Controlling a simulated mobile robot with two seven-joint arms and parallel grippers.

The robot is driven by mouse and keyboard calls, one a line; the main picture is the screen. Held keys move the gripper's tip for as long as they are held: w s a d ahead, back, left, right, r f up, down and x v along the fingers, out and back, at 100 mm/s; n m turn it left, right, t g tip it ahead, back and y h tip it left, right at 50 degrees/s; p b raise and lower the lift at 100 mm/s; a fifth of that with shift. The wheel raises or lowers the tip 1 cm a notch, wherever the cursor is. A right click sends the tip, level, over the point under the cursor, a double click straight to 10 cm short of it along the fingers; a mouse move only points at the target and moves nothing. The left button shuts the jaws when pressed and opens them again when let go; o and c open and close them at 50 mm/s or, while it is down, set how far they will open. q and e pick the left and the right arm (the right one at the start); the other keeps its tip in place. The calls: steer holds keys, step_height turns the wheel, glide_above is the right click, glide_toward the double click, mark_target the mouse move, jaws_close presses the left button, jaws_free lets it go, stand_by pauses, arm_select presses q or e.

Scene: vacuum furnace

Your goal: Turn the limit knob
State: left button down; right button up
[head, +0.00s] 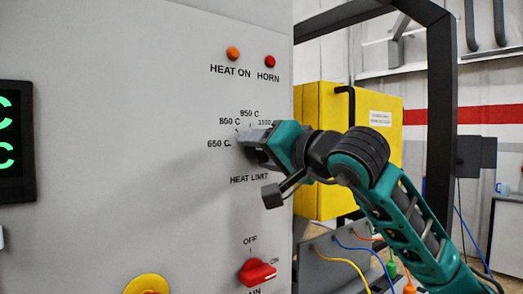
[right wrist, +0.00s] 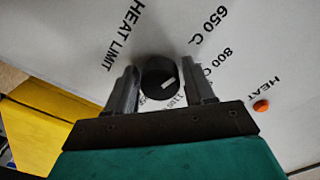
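The limit knob (right wrist: 158,75) is a dark round knob with a pale mark, on the grey panel (head: 130,110) among the temperature labels above the words HEAT LIMIT. My right gripper (head: 247,138) is at the panel there and hides the knob in the head view. In the right wrist view the two grey fingers (right wrist: 160,88) stand on either side of the knob, close against it with almost no gap. They look shut on it. The knob's exact setting is hard to read. My left gripper is not in view.
A red switch (head: 257,272) sits below on the panel, with a yellow button (head: 147,284) to its left. Orange (head: 232,53) and red (head: 270,61) lamps are above. A yellow cabinet (head: 318,200) and a dark frame (head: 440,120) stand behind my right arm.

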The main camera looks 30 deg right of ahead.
steer(key=c, duration=0.7)
